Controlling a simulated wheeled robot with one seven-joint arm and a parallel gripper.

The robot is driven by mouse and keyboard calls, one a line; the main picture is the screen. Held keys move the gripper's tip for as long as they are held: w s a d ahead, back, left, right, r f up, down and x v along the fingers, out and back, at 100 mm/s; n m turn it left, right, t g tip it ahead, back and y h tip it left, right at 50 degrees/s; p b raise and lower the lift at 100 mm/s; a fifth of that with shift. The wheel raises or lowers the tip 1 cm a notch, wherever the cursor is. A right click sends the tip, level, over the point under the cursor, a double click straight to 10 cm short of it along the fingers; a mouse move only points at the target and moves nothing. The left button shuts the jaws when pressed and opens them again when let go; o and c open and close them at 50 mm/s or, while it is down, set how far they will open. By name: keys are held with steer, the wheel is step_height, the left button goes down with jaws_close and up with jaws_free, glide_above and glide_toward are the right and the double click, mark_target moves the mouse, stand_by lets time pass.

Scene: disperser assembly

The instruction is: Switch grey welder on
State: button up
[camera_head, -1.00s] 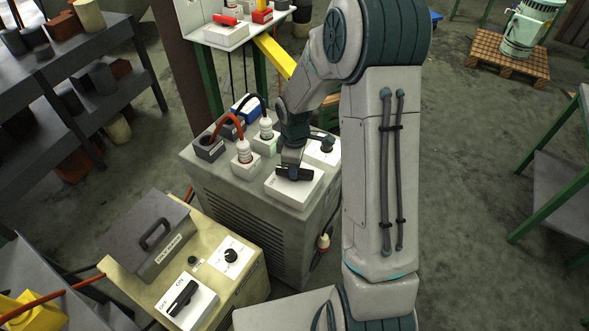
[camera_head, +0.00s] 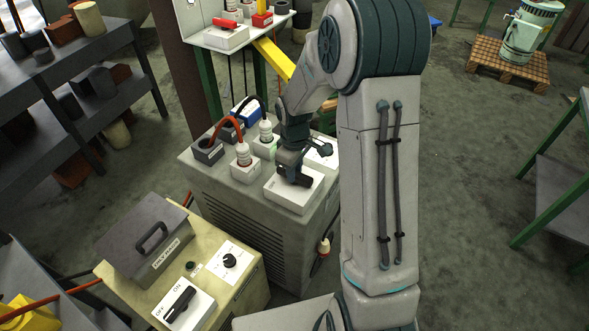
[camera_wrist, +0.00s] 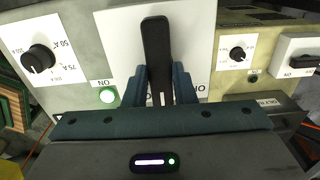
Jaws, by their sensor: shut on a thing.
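The grey welder (camera_head: 235,185) stands mid-picture in the head view, with cables and plugs on its top. Its black switch handle (camera_head: 288,181) sits on a white plate (camera_head: 290,200) at the front corner of that top. My gripper (camera_head: 293,166) is over the plate, pointing down, and is shut on the handle. In the wrist view the handle (camera_wrist: 156,50) stands upright in the picture between my two fingers (camera_wrist: 158,88). A lit green lamp (camera_wrist: 107,95) with an ON label is left of the plate. Labels near the handle are partly hidden by the fingers.
A yellowish welder (camera_head: 235,297) with its own OFF/ON switch (camera_head: 180,304) and a dial stands in front left. A shelf (camera_head: 60,75) is at left, and a table (camera_head: 240,38) with plugs is behind. Floor at right is open up to a green-legged table (camera_head: 555,180).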

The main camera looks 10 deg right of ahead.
steer(key=o, duration=1)
step_height(320, 180, up, 14)
steer(key=shift+f, duration=0.1)
steer(key=s+r+m+t, duration=0.1)
steer(key=s+m, duration=0.2)
steer(key=s, duration=0.4)
steer(key=s+r+m+t, duration=0.1)
steer(key=s+m, duration=0.2)
steer(key=s, duration=0.3)
steer(key=s+r+m+t, duration=0.1)
steer(key=s+r+m, duration=0.1)
steer(key=s, duration=0.5)
steer(key=shift+s+m, duration=0.35)
steer(key=shift+m, duration=0.15)
